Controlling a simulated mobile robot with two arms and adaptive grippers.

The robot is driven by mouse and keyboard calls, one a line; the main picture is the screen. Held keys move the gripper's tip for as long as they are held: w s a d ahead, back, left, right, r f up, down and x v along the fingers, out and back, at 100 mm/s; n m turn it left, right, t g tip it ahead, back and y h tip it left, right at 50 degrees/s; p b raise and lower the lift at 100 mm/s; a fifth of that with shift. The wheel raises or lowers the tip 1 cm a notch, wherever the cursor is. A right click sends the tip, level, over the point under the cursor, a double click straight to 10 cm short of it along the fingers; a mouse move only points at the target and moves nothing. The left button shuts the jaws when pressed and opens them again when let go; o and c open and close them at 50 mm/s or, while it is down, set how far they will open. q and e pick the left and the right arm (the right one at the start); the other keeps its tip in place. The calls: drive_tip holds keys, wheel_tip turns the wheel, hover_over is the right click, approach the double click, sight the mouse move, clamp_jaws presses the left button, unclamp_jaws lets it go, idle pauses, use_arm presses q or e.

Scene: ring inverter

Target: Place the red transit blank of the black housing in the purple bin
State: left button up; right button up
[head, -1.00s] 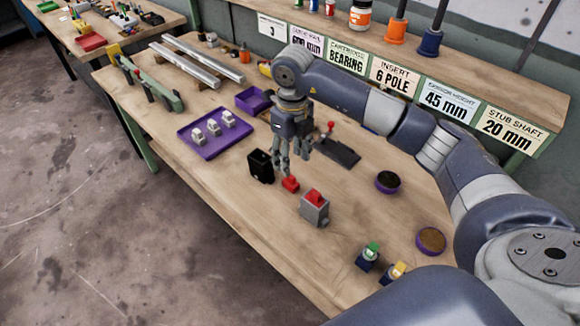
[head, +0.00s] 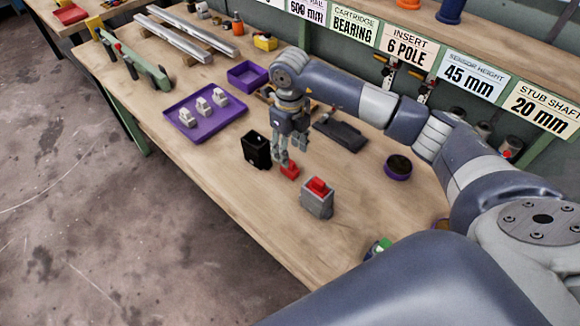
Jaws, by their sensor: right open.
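The red transit blank (head: 290,171) is a small red block on the wooden bench, just right of the black housing (head: 256,150), which stands upright with a dark open top. My right gripper (head: 288,157) points down with its fingers apart, right above the blank. One finger overlaps the blank's upper left in the picture; I cannot tell whether they touch. The purple bin (head: 232,79) is an open box farther back, behind the gripper, and looks empty. My left gripper is not in view.
A purple tray (head: 205,128) with white-grey parts lies left of the housing. A grey housing with a red top (head: 317,197) stands in front right. A dark mat (head: 342,135) and a round purple dish (head: 397,168) lie to the right. The front left bench is clear.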

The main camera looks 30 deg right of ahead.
sight(290, 161)
drive_tip(key=f+p, duration=0.1)
drive_tip(key=f, duration=0.1)
drive_tip(key=f+p, duration=0.1)
drive_tip(key=f, duration=0.2)
drive_tip(key=shift+s+a, duration=0.1)
drive_tip(key=shift+s, duration=0.1)
drive_tip(key=shift+w+f, duration=0.1)
drive_tip(key=shift+f, duration=0.25)
drive_tip(key=c, duration=0.9)
drive_tip(key=shift+c, duration=0.5)
drive_tip(key=shift+r, duration=0.1)
